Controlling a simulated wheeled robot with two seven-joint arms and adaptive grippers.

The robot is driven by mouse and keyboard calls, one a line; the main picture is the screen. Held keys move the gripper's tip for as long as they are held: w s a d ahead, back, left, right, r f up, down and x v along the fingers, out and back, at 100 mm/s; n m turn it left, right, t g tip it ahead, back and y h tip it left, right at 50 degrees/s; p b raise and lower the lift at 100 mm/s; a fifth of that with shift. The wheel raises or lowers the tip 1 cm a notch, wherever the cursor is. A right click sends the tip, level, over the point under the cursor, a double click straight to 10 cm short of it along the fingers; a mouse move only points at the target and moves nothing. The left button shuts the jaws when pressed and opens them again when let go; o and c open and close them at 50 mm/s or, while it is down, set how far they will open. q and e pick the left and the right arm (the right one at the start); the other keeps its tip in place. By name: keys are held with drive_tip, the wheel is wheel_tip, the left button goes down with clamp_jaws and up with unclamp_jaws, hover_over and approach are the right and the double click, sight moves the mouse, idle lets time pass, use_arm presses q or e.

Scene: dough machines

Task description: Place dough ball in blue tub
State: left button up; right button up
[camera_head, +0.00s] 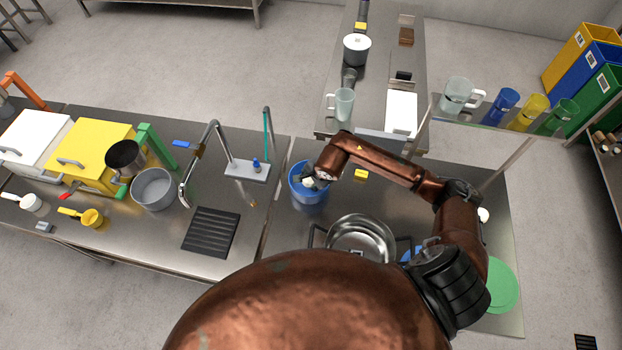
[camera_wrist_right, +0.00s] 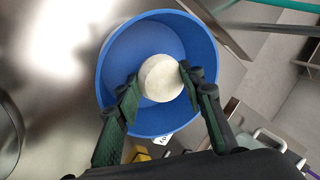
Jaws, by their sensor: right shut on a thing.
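The blue tub (camera_head: 308,195) stands on the steel table near the middle of the head view. In the right wrist view its round opening (camera_wrist_right: 118,45) lies below my right gripper. The pale dough ball (camera_wrist_right: 160,77) is between the fingers of my right gripper (camera_wrist_right: 160,82), which is shut on it. The ball appears over the tub's opening in the right wrist view; its exact height above the bottom cannot be told. In the head view my right gripper (camera_head: 311,182) is at the tub's mouth and partly hides the ball. My left gripper is not in view.
A steel pot (camera_head: 360,237) stands in front of the tub. A faucet (camera_head: 223,145) and a black ribbed mat (camera_head: 211,232) are to the left. A yellow block (camera_head: 361,175) lies right of the tub. A green disc (camera_head: 500,285) lies at the right.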

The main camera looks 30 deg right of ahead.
drive_tip(key=shift+f+b, duration=0.35)
drive_tip(key=o, duration=1.5)
drive_tip(key=shift+r+p, duration=0.45)
drive_tip(key=shift+p, duration=0.1)
drive_tip(key=shift+r+p, duration=0.4)
drive_tip(key=shift+p, duration=0.05)
drive_tip(key=b+v, duration=0.2)
drive_tip(key=v, duration=0.9)
drive_tip(key=shift+s+r, duration=0.2)
drive_tip(key=shift+r, duration=0.1)
